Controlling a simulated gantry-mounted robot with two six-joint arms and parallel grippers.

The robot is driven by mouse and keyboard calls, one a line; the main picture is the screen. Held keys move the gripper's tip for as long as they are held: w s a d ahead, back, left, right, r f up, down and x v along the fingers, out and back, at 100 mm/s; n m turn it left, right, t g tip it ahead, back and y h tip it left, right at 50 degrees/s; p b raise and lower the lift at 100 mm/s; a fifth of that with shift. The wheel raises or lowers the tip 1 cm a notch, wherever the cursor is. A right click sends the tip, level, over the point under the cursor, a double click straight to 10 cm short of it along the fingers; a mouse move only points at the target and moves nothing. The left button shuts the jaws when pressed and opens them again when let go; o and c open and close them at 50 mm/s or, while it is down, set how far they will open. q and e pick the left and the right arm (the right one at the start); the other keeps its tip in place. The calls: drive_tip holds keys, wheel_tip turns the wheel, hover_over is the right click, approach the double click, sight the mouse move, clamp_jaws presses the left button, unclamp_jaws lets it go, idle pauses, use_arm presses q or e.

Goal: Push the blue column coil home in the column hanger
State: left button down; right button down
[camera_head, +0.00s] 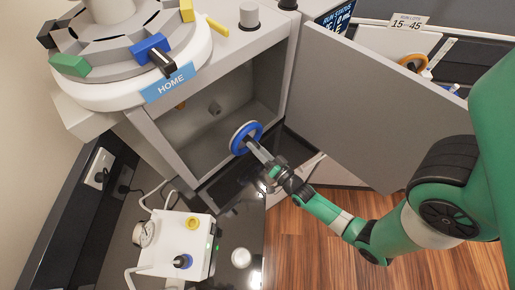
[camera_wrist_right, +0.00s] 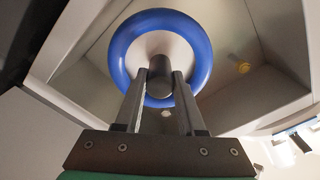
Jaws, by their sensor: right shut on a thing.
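The blue column coil (camera_head: 241,129) is a blue ring around a pale disc with a dark central hub. My right gripper (camera_head: 254,147) is shut on its hub, and the coil faces the open front of the grey oven-like cabinet. In the right wrist view the coil (camera_wrist_right: 203,45) stands upright beyond the fingers of the gripper (camera_wrist_right: 160,85), with the cabinet interior behind it. A small grey knob-like fitting (camera_head: 215,108) shows on the inner wall; I cannot tell whether it is the column hanger. The coil looks apart from it. My left gripper is not in view.
The cabinet door (camera_head: 375,120) stands open at the right. A round carousel with a HOME label (camera_head: 168,85) sits on top. A white device with a gauge (camera_head: 145,233) stands on the dark bench below. A yellowish spot (camera_wrist_right: 244,67) marks the cabinet's inner wall.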

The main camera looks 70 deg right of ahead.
sight(236, 129)
drive_tip(key=shift+b+x, duration=1.55)
drive_tip(key=shift+x, duration=3.1)
drive_tip(key=shift+a+f+b, duration=0.1)
drive_tip(key=shift+b, duration=0.25)
drive_tip(key=shift+b+x, duration=0.85)
drive_tip(key=shift+x, duration=1.5)
drive_tip(key=shift+c, duration=2.2)
unclamp_jaws()
drive_tip(key=shift+w+f, duration=0.1)
drive_tip(key=shift+a, duration=0.1)
drive_tip(key=p+v, duration=0.1)
drive_tip(key=v, duration=1)
drive_tip(key=shift+s+a, duration=0.1)
drive_tip(key=shift+s, duration=0.15)
